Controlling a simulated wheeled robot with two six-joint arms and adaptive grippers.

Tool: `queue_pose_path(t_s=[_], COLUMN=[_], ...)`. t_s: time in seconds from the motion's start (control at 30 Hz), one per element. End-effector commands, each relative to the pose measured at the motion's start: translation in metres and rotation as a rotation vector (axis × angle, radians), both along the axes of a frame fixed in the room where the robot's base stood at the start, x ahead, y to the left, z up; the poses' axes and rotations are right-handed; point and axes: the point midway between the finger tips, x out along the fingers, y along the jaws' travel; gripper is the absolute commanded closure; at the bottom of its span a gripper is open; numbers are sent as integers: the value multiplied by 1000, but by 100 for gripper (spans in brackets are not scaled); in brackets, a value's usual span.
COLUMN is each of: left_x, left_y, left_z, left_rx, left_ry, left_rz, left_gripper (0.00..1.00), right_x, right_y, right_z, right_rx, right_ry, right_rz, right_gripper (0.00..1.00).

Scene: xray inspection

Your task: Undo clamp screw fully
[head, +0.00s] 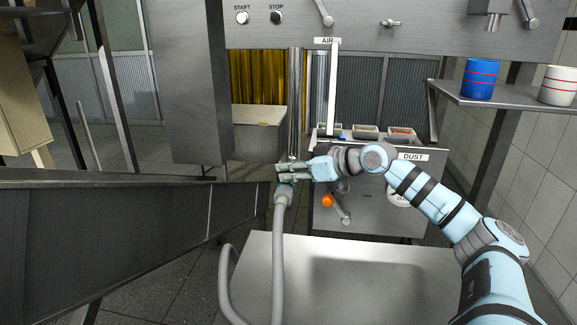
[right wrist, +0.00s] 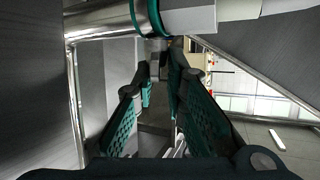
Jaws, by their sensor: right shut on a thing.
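My right gripper (head: 290,171) reaches in from the right to the joint where the grey hose (head: 279,240) meets the upright metal pipe (head: 295,110). In the right wrist view, a teal band clamp (right wrist: 147,18) wraps around the light hose end at the top. A small grey metal piece, seemingly the clamp screw (right wrist: 157,68), hangs below the band between my fingertips. My right gripper (right wrist: 160,84) is shut on it, its green pads on either side. The screw's thread and how far it is turned cannot be made out. My left gripper is not in view.
A large dark metal chute (head: 120,235) fills the left, ending close to the joint. A bare metal table (head: 350,285) lies below. The DUST cabinet (head: 375,205) with an orange knob (head: 327,200) stands behind. A shelf (head: 510,101) at right holds a blue cup (head: 479,79) and a white cup (head: 558,86).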

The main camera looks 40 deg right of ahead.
Motion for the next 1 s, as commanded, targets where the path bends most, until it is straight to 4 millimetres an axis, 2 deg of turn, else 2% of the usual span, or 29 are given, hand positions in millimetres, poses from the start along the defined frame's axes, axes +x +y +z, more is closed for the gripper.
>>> queue_pose_path(t_s=[0.03, 0.53, 0.57, 0.63, 0.9, 1.0], left_x=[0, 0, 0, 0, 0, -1], left_y=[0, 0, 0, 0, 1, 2], left_z=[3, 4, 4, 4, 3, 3], left_rx=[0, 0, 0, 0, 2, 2], left_ry=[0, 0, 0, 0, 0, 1], left_rz=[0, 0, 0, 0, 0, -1], left_gripper=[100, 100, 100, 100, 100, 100], right_x=[1, 1, 1, 1, 2, 2], right_y=[-3, -3, -3, -3, -1, -1], right_z=[5, 4, 4, 4, 2, 8], right_rx=[-5, -9, -9, -9, -5, -4], right_ry=[-12, -13, -13, -11, -8, -9], right_rz=[2, 25, 25, 25, 30, 31], right_gripper=[100, 100, 85, 74, 73, 73])
